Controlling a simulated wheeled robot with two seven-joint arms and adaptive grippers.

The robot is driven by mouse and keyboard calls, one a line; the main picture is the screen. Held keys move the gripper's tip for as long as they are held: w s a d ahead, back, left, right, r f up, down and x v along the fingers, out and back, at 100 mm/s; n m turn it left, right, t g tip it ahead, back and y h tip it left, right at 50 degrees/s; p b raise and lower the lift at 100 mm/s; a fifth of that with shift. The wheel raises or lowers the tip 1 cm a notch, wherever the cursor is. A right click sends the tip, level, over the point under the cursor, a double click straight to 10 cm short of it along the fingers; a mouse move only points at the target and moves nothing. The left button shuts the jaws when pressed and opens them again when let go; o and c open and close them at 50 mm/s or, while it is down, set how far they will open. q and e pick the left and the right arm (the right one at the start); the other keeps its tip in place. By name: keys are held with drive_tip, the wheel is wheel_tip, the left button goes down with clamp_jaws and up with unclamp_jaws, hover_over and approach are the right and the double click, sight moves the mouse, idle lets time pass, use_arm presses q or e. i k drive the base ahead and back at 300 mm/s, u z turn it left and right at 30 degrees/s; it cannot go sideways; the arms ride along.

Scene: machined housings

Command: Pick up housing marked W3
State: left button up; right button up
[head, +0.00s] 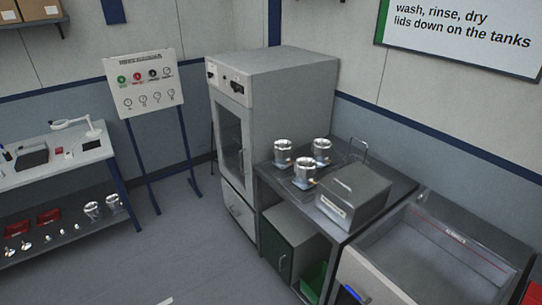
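Three shiny metal housings stand close together on the grey counter (400,184) right of the tall cabinet: one at the back left (283,152), one at the back right (321,151) and one in front (305,172). Two similar metal parts, one on the left (92,210) and one on the right (113,201), stand on the lower shelf of the bench at left. No W3 marking can be read on any of them at this distance. Neither of my grippers shows in the head view.
An open basin (440,245) is at the lower right. A sign stand (145,85) and a workbench (60,165) are left. The floor (190,250) between is clear.

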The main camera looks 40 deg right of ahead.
sight(307, 174)
drive_tip(key=i, duration=2.05)
drive_tip(key=z, duration=0.95)
